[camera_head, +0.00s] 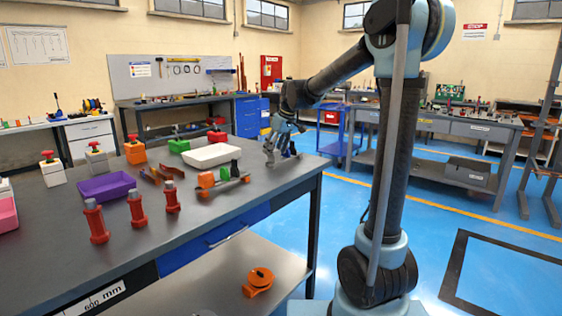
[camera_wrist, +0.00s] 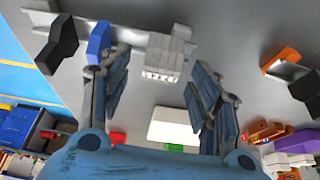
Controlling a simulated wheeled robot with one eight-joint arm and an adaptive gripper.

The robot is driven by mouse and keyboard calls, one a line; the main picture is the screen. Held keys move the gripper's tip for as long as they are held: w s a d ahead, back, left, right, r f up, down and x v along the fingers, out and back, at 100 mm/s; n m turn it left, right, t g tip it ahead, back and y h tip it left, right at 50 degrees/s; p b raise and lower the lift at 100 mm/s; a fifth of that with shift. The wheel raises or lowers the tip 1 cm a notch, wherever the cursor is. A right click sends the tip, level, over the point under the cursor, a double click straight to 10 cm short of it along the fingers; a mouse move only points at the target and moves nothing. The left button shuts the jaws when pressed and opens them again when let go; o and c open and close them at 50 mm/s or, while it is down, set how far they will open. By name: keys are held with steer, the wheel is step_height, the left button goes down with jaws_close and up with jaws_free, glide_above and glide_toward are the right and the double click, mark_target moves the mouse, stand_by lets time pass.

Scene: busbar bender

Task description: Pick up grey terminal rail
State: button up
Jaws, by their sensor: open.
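The grey terminal rail carries a grey block (camera_wrist: 165,55) at its middle in the wrist view, with a blue block (camera_wrist: 97,41) and a black end piece (camera_wrist: 57,43) further left on it. My gripper (camera_wrist: 160,78) is open over it, with a finger to either side of the grey block and nothing held. In the head view my gripper (camera_head: 277,158) points down close above the bench's right end and largely hides the rail. Whether the fingers touch the rail cannot be told.
A rail with orange and green blocks (camera_head: 222,181) lies to the left on the bench (camera_head: 150,232). A white tray (camera_head: 211,155) lies behind it, a purple tray (camera_head: 106,187) further left. Several red posts (camera_head: 136,208) stand near the front edge.

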steer(key=shift+x, duration=1.15)
steer(key=c, duration=1.3)
